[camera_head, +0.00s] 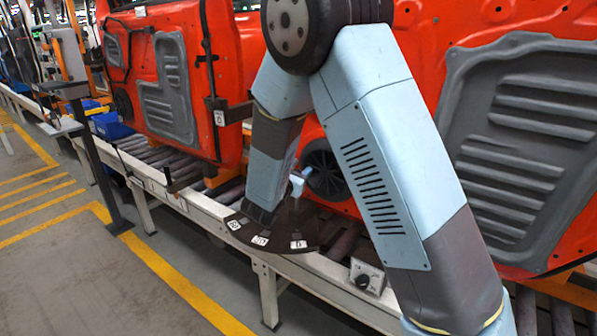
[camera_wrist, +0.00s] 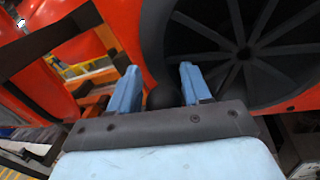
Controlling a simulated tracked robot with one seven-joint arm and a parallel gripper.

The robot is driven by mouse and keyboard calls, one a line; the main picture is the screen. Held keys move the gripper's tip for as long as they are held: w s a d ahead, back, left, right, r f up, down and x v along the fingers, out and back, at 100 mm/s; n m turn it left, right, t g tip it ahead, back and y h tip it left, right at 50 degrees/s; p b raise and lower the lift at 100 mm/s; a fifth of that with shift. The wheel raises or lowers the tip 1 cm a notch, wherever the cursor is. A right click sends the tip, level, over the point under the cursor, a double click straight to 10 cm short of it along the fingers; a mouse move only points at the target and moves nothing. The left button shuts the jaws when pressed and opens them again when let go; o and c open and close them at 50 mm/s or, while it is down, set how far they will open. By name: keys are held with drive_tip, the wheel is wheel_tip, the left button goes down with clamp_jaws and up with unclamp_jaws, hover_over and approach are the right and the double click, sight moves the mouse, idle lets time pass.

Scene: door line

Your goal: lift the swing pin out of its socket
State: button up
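In the wrist view the two light-blue fingers of my gripper (camera_wrist: 160,78) stand apart. A dark rounded knob (camera_wrist: 165,96) shows between them and nearly fills the gap. It may be the top of the swing pin, but I cannot tell whether the fingers touch it. In the head view a small light-blue piece (camera_head: 299,183), apparently my finger end, shows above a dark rounded plate (camera_head: 272,229) with several white number labels. My arm hides part of this plate. The pin's shaft and its socket are not clear in either view.
Red door panels (camera_head: 232,55) with grey inserts (camera_head: 525,140) stand close behind the plate. A round black ribbed cover (camera_wrist: 245,45) is just right of my fingers in the wrist view. The conveyor rail (camera_head: 205,208) runs below. A dark post (camera_head: 97,165) stands at left; the floor there is free.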

drive_tip(key=shift+s+f, duration=0.1)
drive_tip(key=v, duration=1.3)
drive_tip(key=shift+s+a, duration=0.2)
drive_tip(key=shift+s, duration=0.1)
drive_tip(key=shift+d, duration=0.1)
drive_tip(key=s+d+r+m+g+h, duration=0.1)
drive_tip(key=s+d+r+m+g, duration=0.15)
drive_tip(key=d+m+g, duration=0.4)
drive_tip(key=s+d+r+m+g, duration=0.1)
drive_tip(key=s+d+r+m, duration=0.15)
drive_tip(key=d, duration=0.65)
drive_tip(key=s+d+r+m+g+h, duration=0.1)
drive_tip(key=s+d+r+m+g, duration=0.2)
drive_tip(key=d+m, duration=0.4)
drive_tip(key=s+d+r+m+y, duration=0.2)
drive_tip(key=s+r+m+y, duration=0.1)
drive_tip(key=s+m+y, duration=0.2)
drive_tip(key=s+d+r+m+y, duration=0.1)
drive_tip(key=s+r+m+y, duration=0.3)
drive_tip(key=s+m, duration=0.3)
drive_tip(key=s+y, duration=0.1)
drive_tip(key=s, duration=0.2)
drive_tip(key=shift+d, duration=0.4)
